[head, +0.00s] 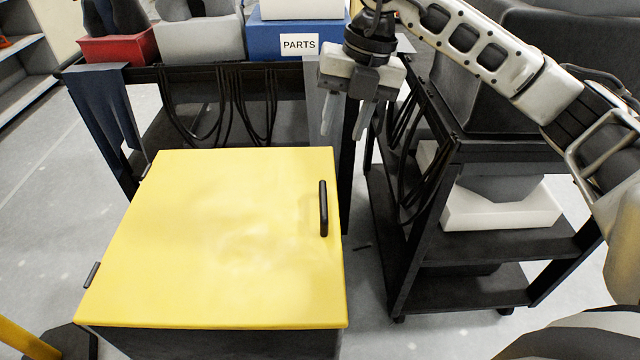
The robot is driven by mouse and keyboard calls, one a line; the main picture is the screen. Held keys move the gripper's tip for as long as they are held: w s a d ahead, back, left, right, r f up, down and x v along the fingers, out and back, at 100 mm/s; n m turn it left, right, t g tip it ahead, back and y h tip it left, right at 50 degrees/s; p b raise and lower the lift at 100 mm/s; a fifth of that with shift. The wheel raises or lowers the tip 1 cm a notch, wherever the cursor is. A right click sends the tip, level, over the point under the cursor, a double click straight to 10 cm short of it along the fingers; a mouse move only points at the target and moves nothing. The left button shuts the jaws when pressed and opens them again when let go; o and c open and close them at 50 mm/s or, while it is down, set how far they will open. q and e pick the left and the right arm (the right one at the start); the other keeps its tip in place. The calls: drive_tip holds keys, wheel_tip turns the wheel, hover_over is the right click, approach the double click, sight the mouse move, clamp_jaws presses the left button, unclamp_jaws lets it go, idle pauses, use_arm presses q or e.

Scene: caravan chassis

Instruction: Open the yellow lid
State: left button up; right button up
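The yellow lid (215,235) lies flat and closed on top of a dark grey box (215,342) in front of me. A black bar handle (323,208) stands on the lid near its right edge. Another small dark handle (91,275) shows at the box's left edge. My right gripper (343,120) hangs above and beyond the lid's far right corner, fingers pointing down with a gap between them. It is empty and apart from the handle. My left gripper is not in view.
A dark bench behind the lid carries a red bin (118,46), a grey bin (200,40) and a blue PARTS box (296,40). Black cables hang below it. A black shelf cart (470,265) stands at right. Floor shows between box and cart.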

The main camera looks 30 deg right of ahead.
sight(324, 198)
drive_tip(key=x, duration=1.5)
drive_tip(key=shift+w+d+f, duration=0.2)
drive_tip(key=shift+d+f, duration=0.05)
drive_tip(key=shift+d, duration=0.1)
clamp_jaws()
drive_tip(key=shift+r, duration=0.1)
